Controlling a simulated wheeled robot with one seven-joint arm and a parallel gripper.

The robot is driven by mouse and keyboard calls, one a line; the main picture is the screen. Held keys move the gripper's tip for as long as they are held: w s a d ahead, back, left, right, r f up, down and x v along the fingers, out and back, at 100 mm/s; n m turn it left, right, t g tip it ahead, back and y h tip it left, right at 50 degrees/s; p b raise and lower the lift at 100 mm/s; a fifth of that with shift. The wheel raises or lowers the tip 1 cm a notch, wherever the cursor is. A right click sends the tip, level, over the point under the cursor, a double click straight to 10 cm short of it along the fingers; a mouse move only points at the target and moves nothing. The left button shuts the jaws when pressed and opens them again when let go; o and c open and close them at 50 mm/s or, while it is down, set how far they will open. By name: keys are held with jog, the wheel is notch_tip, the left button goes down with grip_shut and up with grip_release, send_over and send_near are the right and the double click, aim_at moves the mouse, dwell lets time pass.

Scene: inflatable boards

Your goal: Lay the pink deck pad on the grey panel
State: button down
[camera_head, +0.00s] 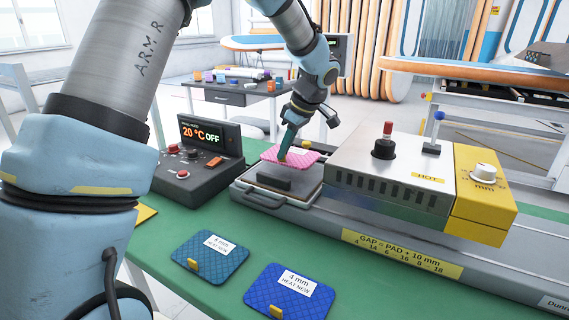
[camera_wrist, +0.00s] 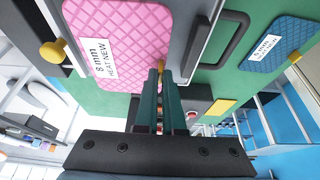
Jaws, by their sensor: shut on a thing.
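The pink deck pad (camera_head: 298,158) has a quilted surface and a white label. In the wrist view the pad (camera_wrist: 135,25) reads "8 mm HEAT NEW". My gripper (camera_head: 285,156) points down and is shut on the pad's small yellow-orange tab; the fingers (camera_wrist: 160,72) also show in the wrist view. The pad is over the back part of the grey panel (camera_head: 300,182), which sits in a tray-like carriage with a dark block on it. I cannot tell whether the pad touches the panel.
A press housing marked "HOT" (camera_head: 385,165) with a yellow end stands just right of the panel. A control box (camera_head: 195,165) reading "20 °C OFF" is at left. Two blue pads (camera_head: 208,258) (camera_head: 290,292) lie on the green bench in front.

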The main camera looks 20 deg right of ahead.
aim_at(286, 160)
jog(key=shift+f, duration=2)
jog(key=c, duration=1)
grip_release()
jog(key=v, duration=1.2)
